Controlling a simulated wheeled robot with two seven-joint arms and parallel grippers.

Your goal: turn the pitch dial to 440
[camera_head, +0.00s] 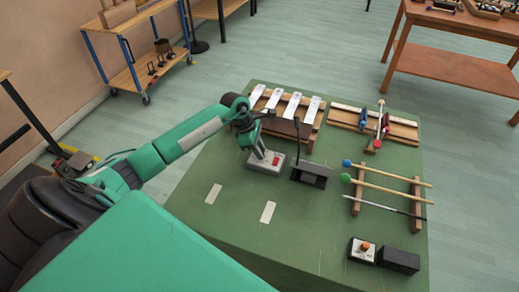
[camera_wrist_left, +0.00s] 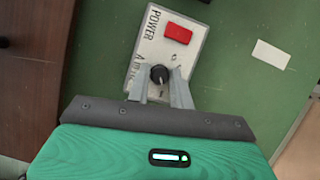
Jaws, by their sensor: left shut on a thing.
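The pitch dial is a small black knob (camera_wrist_left: 159,74) on a light grey box (camera_wrist_left: 153,45) with a red power switch (camera_wrist_left: 178,33) and printed lettering, seen in the left wrist view. My left gripper (camera_wrist_left: 160,82) has its two grey fingers around the knob, shut on it. The dial's marks are too small to read. The knob is hidden there. My right gripper is not in view.
On the green table (camera_head: 230,235) a black stand (camera_head: 311,174) is right of the box. Metal bars (camera_head: 291,106) lie behind it. Mallets on a rack (camera_head: 390,186) lie at the right. A small box with an orange button (camera_head: 363,249) sits front right. White cards (camera_head: 268,212) lie in front.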

